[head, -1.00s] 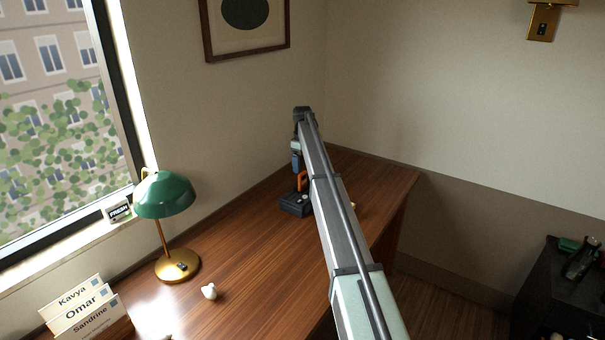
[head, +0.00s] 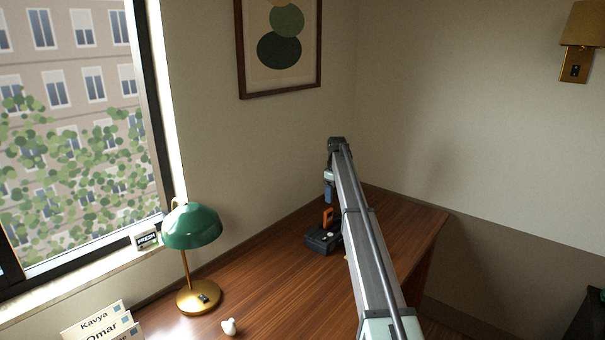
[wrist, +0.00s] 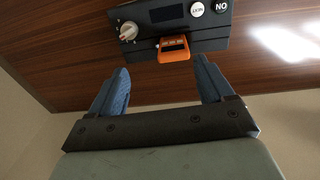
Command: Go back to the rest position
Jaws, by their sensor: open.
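My gripper (wrist: 162,88) shows in the wrist view with its two blue fingers spread apart and nothing between them. In the head view my gripper (head: 329,197) hangs at the far end of my arm, above the back of the wooden desk (head: 270,285). A dark box (head: 322,240) with an orange part stands on the desk just below it. The fingertips appear apart from the box. My arm hides part of the desk.
A green lamp (head: 191,226) with a brass base stands at the desk's left, near the window. A small white object (head: 229,326) lies near it. Name cards (head: 100,325) are at the lower left. A framed picture (head: 280,45) hangs on the wall. Bare desk lies between lamp and box.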

